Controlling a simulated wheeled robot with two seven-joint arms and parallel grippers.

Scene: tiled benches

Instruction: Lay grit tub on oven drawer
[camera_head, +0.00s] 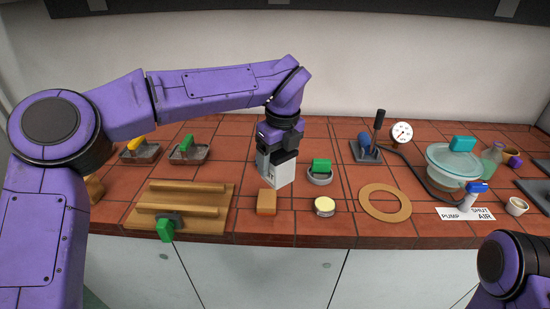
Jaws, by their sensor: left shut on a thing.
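My left gripper (278,153) points down over the middle of the bench and is shut on a light grey, box-like thing (272,173). Its fingertips are hard to make out, and I cannot tell whether this box is the grit tub. A small round tub with a pale yellow top (325,206) stands on the tiles to its right. A grey round dish with a green block (320,172) sits just behind that tub. I cannot make out an oven drawer for certain. My right gripper is out of view; only part of that arm shows at lower right.
An orange-brown block (266,203) lies near the front edge. A wooden ribbed board (190,193) is at left, with two grey trays (140,154) (189,153) behind. A tan ring (385,202), glass bowl (452,163) and gauge (402,133) are at right.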

